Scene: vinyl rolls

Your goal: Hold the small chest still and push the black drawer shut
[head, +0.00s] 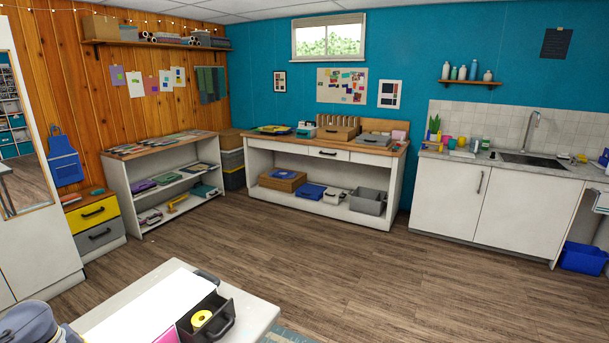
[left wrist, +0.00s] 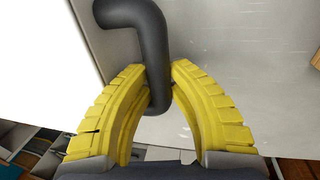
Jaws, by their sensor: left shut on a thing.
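The small chest (head: 145,306) has a broad white top and stands on the pale table at the bottom of the head view. Its black drawer (head: 214,329) is pulled open at the right, with a dark front handle and a yellow roll (head: 201,318) inside. A dark handle (head: 207,276) shows at the chest's far side. My right gripper is in neither view.
The pale table (head: 253,305) has bare room right of the drawer. A small pink thing (head: 167,336) shows at the bottom edge by the drawer. Shelves, a workbench (head: 325,180) and a sink counter stand far off along the walls, with open floor between.

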